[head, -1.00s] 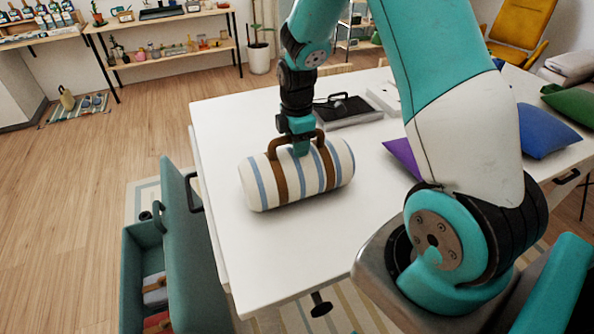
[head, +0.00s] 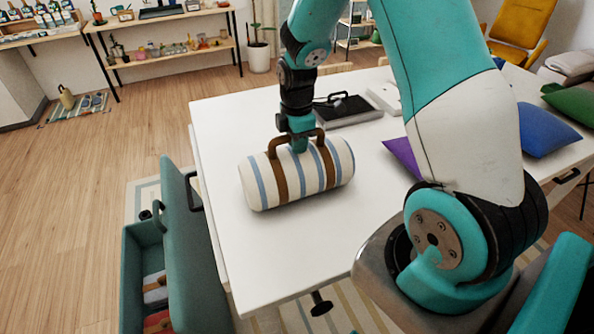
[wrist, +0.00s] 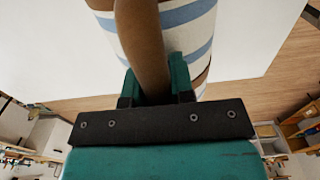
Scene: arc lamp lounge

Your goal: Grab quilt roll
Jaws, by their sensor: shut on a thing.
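The quilt roll (head: 264,184) is a white cylinder with blue stripes, brown straps and a brown carry handle on top. It lies on its side on the white table (head: 250,260), near the table's left part. My gripper (head: 300,143) reaches down from above and is shut on the roll's handle. In the wrist view, the two teal fingers (wrist: 160,80) stand on either side of the brown handle, with the striped quilt roll (wrist: 195,30) beyond it. The fingertips are partly hidden by the handle in the head view.
A dark flat case (head: 345,110), a purple cushion (head: 401,154), a blue cushion (head: 545,133) and a green cushion (head: 570,104) lie on the table. The table's front is clear.

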